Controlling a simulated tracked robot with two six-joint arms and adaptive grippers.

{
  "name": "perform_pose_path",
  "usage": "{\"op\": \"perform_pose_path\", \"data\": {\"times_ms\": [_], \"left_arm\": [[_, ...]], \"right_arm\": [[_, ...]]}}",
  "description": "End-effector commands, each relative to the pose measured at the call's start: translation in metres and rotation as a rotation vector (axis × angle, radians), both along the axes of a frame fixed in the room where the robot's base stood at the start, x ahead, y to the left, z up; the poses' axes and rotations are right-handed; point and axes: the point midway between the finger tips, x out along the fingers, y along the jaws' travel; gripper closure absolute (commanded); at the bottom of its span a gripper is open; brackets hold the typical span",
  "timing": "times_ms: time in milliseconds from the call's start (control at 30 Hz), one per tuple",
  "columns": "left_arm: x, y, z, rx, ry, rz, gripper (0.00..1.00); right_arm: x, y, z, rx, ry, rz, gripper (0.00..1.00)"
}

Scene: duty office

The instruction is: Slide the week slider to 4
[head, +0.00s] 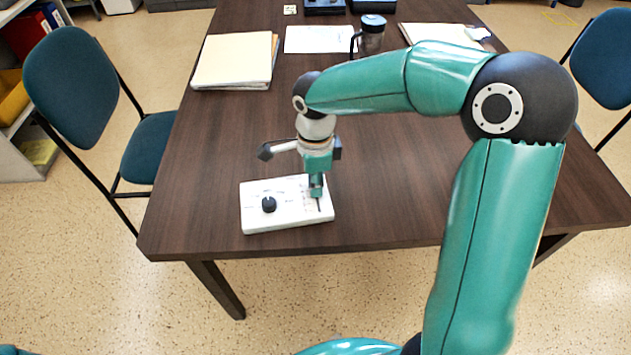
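A white panel box (262,220) lies near the front edge of the dark table. It has a black round knob (269,204) on its left part. A dark slot with small marks, which looks like the week slider (319,204), is on its right part. My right gripper (316,193) points down over this right part, at or just above the slot. Its fingers cover the slider's handle, so the handle's position and the numbers cannot be read. Whether the fingers are open or closed on the handle is not clear. My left gripper is not in view.
The table (395,190) is clear around the panel. A folder stack (235,60), papers (320,39), a dark-lidded jar (372,35) and another paper stack (440,36) lie farther back. Blue chairs stand at the left (70,85) and right (606,58).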

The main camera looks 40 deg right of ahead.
Motion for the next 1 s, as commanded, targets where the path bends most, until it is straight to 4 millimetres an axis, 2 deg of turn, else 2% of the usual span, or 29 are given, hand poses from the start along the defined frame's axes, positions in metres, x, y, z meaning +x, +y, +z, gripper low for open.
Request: {"op": "perform_pose_path", "data": {"times_ms": [733,767,900,1000], "left_arm": [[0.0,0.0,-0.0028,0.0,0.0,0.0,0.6],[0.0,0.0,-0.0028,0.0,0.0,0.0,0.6],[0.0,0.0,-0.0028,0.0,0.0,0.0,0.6],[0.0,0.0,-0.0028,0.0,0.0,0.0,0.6]], "right_arm": [[0.0061,-0.0025,0.0002,0.0,0.0,0.001,1.0],[0.0061,-0.0025,0.0002,0.0,0.0,0.0,0.87],[0.006,-0.0026,0.0002,0.0,0.0,0.0,0.64],[0.006,-0.0027,0.0002,0.0,0.0,0.0,0.62]]}}
